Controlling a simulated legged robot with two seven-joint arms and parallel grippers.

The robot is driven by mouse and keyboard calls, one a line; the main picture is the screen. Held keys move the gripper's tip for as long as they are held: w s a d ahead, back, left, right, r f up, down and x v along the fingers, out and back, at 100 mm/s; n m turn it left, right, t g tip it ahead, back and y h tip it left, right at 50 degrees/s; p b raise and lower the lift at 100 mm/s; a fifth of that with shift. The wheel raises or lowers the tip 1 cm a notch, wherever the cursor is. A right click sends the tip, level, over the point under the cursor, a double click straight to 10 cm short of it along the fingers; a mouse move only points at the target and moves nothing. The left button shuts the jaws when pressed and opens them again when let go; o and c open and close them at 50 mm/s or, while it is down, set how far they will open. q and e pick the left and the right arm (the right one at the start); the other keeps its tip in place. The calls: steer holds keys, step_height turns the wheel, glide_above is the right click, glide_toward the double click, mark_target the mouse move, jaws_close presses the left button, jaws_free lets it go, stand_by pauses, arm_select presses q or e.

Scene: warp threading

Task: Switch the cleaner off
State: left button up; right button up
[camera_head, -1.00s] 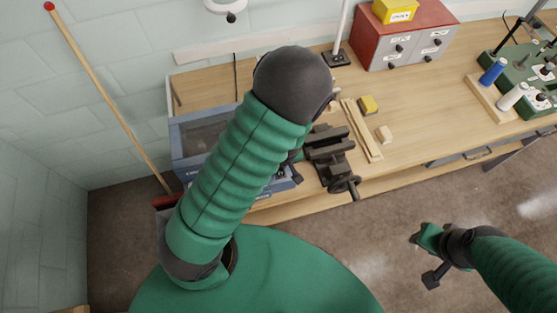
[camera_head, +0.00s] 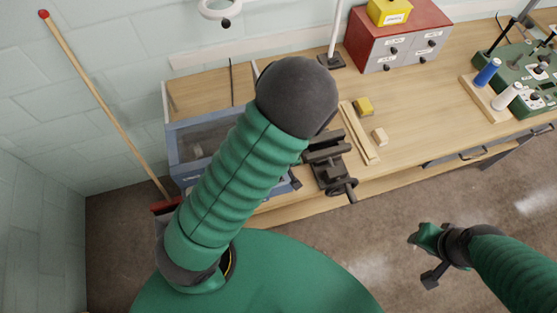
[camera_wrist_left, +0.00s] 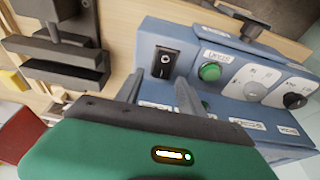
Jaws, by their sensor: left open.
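The cleaner (camera_head: 205,150) is a blue-grey box with a clear-looking front window at the bench's left end, partly hidden behind my left arm in the head view. Whether a finger touches the panel is unclear. My right gripper (camera_head: 428,255) hangs over the floor, away from the bench.
A dark vise (camera_head: 328,165) stands on the bench (camera_head: 420,110) right of the cleaner. Wooden strips (camera_head: 360,133), a yellow block (camera_head: 363,106) and a red-grey drawer cabinet (camera_head: 402,45) lie beyond. A broom handle (camera_head: 105,105) leans on the left wall.

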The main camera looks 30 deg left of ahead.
arm_select(q)
steer(key=p+v, duration=0.7)
steer(key=v, duration=0.8)
steer(key=shift+r, duration=0.2)
